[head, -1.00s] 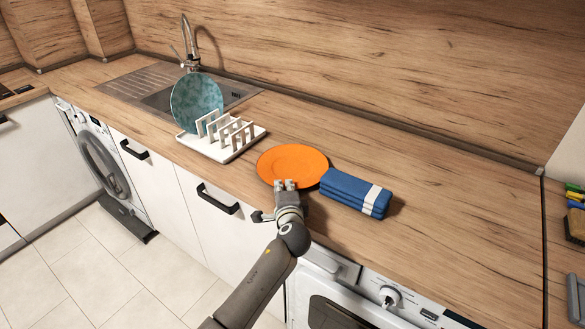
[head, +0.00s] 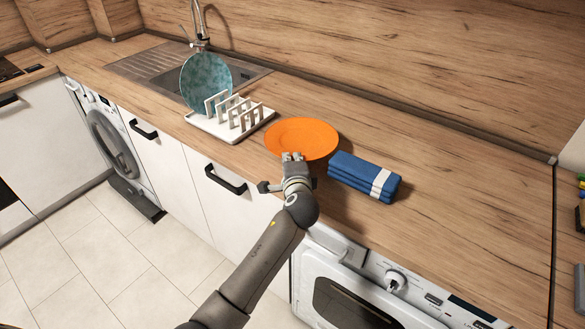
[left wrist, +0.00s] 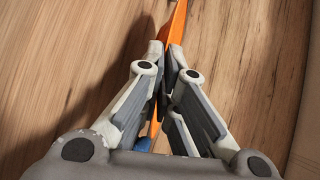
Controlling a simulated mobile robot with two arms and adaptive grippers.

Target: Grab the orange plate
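The orange plate (head: 302,137) is in my left gripper (head: 292,158), which is shut on its near rim. The plate looks slightly raised above the wooden counter, with a dark shadow under its near right side. In the left wrist view the plate (left wrist: 177,22) shows edge-on as a thin orange strip between the closed fingers (left wrist: 167,75). The fingertips hide a small part of the rim. My right gripper is not in view.
A folded blue towel (head: 352,172) lies close to the plate's right. A white dish rack (head: 212,127) holding a teal plate (head: 205,78) stands to the left, in front of the sink (head: 247,77). The counter (head: 460,190) right of the towel is clear.

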